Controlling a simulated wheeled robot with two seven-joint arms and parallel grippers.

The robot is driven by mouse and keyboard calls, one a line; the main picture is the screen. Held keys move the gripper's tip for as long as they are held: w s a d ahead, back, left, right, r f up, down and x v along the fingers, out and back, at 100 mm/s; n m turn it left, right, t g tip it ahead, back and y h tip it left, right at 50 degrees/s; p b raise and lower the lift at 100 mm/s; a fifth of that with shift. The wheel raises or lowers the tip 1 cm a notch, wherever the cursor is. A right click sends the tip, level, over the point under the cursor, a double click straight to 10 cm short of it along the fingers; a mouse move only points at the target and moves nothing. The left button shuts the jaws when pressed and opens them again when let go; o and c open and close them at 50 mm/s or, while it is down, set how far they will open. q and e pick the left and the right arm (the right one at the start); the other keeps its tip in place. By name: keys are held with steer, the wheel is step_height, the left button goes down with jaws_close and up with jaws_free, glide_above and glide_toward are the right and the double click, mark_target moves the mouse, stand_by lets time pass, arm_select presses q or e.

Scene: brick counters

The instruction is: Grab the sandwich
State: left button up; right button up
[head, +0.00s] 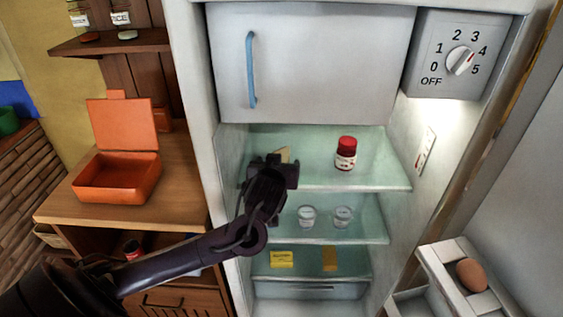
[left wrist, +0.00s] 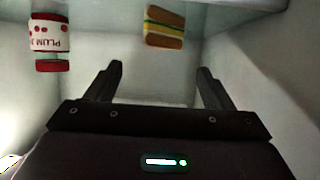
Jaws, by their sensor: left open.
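The sandwich (head: 285,153) stands on the fridge's upper shelf, mostly hidden behind my left gripper (head: 273,160) in the head view. In the left wrist view the sandwich (left wrist: 165,27) shows clearly, with brown bread and yellow and green layers. It is ahead of my open left gripper (left wrist: 160,70), roughly in line with the gap between the fingers. The fingers are empty and apart from the sandwich. My right gripper is not in view.
A red-lidded jar (head: 346,154) stands right of the sandwich on the upper shelf (head: 320,180). Two glass cups (head: 307,216) and yellow packages (head: 281,259) are lower. A freezer door (head: 310,65) is above. An open orange lunchbox (head: 117,185) sits left; an egg (head: 471,274) sits right.

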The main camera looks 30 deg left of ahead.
arm_select(q)
steer(key=x, duration=0.2)
steer(key=p+x, duration=0.1)
steer(key=x, duration=0.3)
steer(key=shift+a+f, duration=0.35)
steer(key=shift+a, duration=0.05)
steer(key=c, duration=0.7)
